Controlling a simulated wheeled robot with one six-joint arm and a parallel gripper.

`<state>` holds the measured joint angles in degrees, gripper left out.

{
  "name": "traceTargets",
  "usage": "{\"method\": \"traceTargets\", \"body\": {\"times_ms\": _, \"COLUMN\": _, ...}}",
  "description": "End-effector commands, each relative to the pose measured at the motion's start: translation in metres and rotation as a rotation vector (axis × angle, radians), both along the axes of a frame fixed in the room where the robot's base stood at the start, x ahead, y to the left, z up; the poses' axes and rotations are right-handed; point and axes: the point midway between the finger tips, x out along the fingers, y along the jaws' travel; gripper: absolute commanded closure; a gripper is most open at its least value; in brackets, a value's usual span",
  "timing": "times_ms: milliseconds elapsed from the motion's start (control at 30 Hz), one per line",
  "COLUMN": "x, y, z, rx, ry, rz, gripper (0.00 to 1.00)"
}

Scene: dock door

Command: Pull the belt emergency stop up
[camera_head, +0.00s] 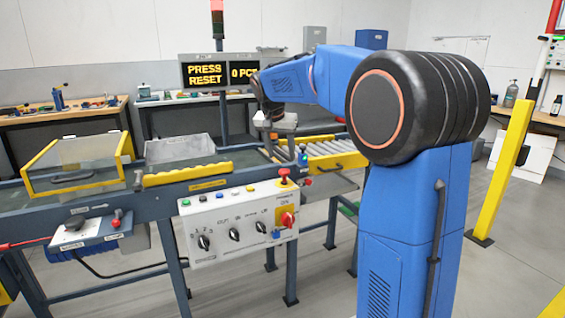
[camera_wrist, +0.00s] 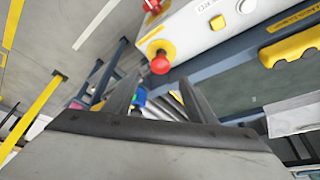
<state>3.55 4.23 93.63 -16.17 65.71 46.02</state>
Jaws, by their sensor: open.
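The belt emergency stop is a red mushroom button (camera_head: 285,172) on a yellow base, on top of the white control box (camera_head: 225,225) at its right end. In the wrist view the red button (camera_wrist: 160,64) is just beyond the fingertips, near the middle. My gripper (camera_head: 272,138) is above the conveyor behind the box, apart from the button. In the wrist view my gripper (camera_wrist: 158,84) is open, with nothing between its fingers. I cannot tell from these views how far the button is pressed in.
A yellow rail (camera_head: 188,174) and a grey bin (camera_head: 180,150) stand behind. A sign (camera_head: 206,75) reads "PRESS RESET". A yellow post (camera_head: 503,170) is at right. Floor in front is clear.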

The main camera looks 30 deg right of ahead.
Motion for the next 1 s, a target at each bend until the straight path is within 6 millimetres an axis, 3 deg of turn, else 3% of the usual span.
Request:
{"method": "traceTargets", "body": {"times_ms": 300, "x": -0.017, "y": 0.018, "z": 0.060, "rx": 0.001, "ry": -0.003, "rz": 0.001, "gripper": 0.49}}
{"method": "traceTargets", "body": {"times_ms": 500, "x": -0.024, "y": 0.026, "z": 0.086, "rx": 0.000, "ry": -0.002, "rz": 0.002, "gripper": 0.49}}
{"method": "traceTargets", "body": {"times_ms": 700, "x": -0.028, "y": 0.029, "z": 0.099, "rx": 0.000, "ry": -0.001, "rz": 0.000, "gripper": 0.49}}
{"method": "traceTargets", "body": {"times_ms": 1000, "x": -0.029, "y": 0.030, "z": 0.100, "rx": 0.001, "ry": -0.001, "rz": 0.000, "gripper": 0.49}}
